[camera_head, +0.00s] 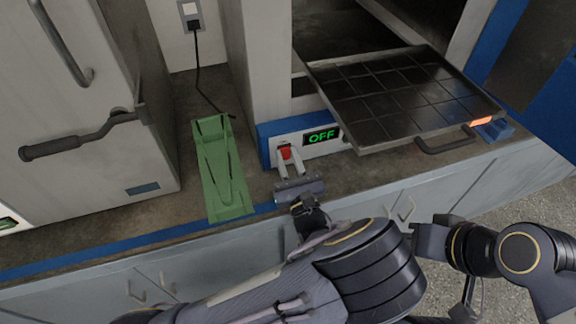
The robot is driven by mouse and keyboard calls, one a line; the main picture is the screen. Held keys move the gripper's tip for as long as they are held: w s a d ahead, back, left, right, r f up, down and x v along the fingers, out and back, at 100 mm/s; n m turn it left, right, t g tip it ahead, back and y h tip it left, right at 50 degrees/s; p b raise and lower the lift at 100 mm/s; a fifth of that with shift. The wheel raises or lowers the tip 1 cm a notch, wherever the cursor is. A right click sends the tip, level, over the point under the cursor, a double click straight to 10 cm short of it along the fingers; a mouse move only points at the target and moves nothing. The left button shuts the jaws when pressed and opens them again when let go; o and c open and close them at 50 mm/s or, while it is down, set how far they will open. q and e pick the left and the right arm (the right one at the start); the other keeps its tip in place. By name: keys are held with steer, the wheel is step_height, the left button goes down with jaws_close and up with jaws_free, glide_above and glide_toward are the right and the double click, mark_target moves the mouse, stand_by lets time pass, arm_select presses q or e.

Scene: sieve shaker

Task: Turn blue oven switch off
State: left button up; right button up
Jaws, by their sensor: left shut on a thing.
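The blue oven's front panel (266,148) is low in the middle of the head view. A small display (321,136) on it reads "OFF" in green. A red switch (285,152) sits left of the display. My left gripper (287,157) reaches up from below, with its two pale fingers shut on the red switch, one on each side. My right arm comes in from the lower right; its dark end (432,241) is away from the panel, and its finger opening cannot be made out.
A dark gridded tray (400,97) juts from the oven opening, with a handle at its front. A green holder (222,170) lies on the counter left of my left gripper. A grey cabinet (85,130) with a dark lever handle stands at left. An outlet (190,12) is behind.

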steer(key=shift+f, duration=0.3)
arm_select(q)
steer(key=o, duration=1)
steer(key=shift+b+v, duration=0.55)
steer(key=shift+v, duration=3.4)
arm_select(e)
steer(key=shift+f, duration=0.55)
arm_select(q)
steer(key=shift+f, duration=0.25)
